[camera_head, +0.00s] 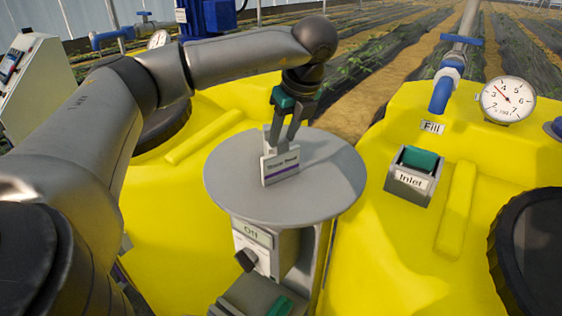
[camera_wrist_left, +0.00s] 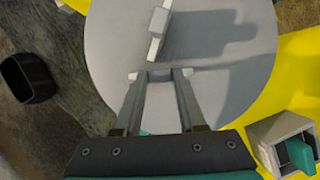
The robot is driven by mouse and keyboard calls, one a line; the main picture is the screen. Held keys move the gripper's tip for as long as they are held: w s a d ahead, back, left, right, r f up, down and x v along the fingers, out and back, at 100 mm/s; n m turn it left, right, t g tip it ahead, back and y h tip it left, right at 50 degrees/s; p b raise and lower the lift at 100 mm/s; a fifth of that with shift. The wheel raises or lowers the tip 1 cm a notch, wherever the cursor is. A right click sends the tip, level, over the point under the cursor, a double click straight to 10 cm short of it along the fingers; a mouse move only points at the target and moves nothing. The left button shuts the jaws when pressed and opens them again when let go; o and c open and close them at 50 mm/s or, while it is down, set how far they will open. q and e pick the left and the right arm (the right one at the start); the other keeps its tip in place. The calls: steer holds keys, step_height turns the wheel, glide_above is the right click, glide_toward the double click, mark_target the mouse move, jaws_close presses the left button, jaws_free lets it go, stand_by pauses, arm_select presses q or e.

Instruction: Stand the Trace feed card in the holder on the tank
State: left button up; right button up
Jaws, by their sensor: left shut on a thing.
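The Trace feed card (camera_head: 281,168) is a small white upright plate with a purple stripe, at the middle of the round grey table. My left gripper (camera_head: 284,140) reaches down from above, shut on the card at its upper back part. The card's lower edge is at or just above the table top; I cannot tell which. In the left wrist view the card (camera_wrist_left: 154,48) shows edge-on, with a small block on it, beyond the fingertips (camera_wrist_left: 160,75).
The round grey table (camera_head: 335,165) is otherwise bare. Below it is a box marked Off (camera_head: 262,243) with a black knob. A pressure gauge (camera_head: 507,99), a blue Fill pipe (camera_head: 441,92) and a black lid (camera_head: 530,240) stand on the right tank. Another black lid is at left.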

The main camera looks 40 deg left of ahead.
arm_select(q)
jaws_close()
steer(key=shift+r, duration=0.1)
stand_by(0.3)
steer(key=shift+r, duration=0.45)
step_height(320, 180, up, 4)
steer(key=shift+w+r+b, duration=0.1)
steer(key=shift+r+b, duration=0.1)
steer(key=shift+b, duration=0.3)
step_height(320, 180, up, 15)
steer(key=p, duration=0.3)
steer(key=shift+f+p, duration=0.2)
steer(key=shift+p, duration=0.15)
